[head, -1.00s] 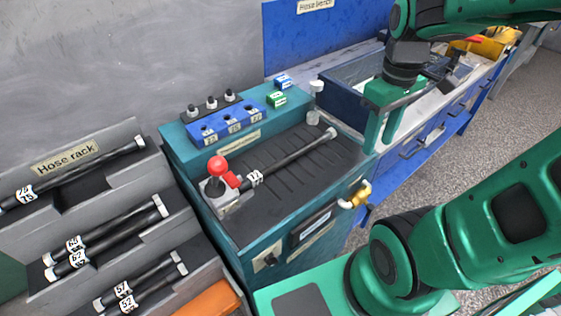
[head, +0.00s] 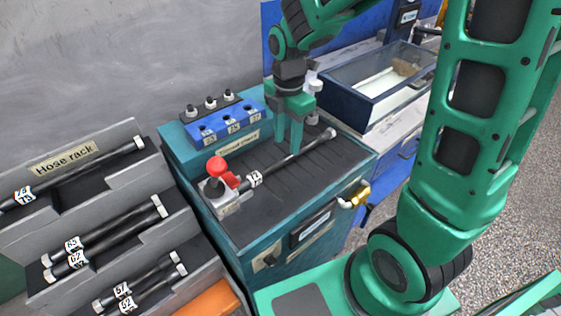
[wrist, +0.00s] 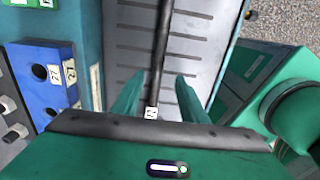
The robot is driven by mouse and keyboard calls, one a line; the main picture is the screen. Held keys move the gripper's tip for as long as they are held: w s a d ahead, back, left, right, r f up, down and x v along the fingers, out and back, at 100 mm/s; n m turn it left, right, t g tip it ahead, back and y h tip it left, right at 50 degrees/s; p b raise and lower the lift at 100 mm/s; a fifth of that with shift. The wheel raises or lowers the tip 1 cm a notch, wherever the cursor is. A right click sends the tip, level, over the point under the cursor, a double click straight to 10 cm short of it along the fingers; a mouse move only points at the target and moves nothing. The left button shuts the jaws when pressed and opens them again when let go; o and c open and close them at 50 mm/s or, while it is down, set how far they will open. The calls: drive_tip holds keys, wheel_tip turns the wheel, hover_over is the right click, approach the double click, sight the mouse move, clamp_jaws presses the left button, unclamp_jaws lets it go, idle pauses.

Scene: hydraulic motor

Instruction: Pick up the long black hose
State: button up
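A long black hose (head: 272,171) with a white number label near one end and a pale fitting at the other lies across the ribbed top of the teal bench. One end is at the red-handled clamp (head: 218,182). My gripper (head: 289,148) points down over the hose's middle. In the wrist view the hose (wrist: 163,45) runs between the two spread fingers of my gripper (wrist: 158,97), with visible gaps on both sides. I cannot tell how far the fingertips are above the bench top.
The grey hose rack (head: 130,172) at left holds several other labelled black hoses. A blue block with holes (head: 228,124) stands on the bench behind the hose. A glass-topped blue box (head: 372,88) stands at the back right. A brass fitting (head: 357,196) juts from the bench front.

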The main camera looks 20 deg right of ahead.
sight(287, 156)
drive_tip(key=shift+w+d+f, duration=0.15)
drive_tip(key=shift+f, duration=1.55)
drive_tip(key=shift+w+d+f, duration=0.1)
drive_tip(key=shift+w+f, duration=0.05)
drive_tip(key=shift+f, duration=1.55)
clamp_jaws()
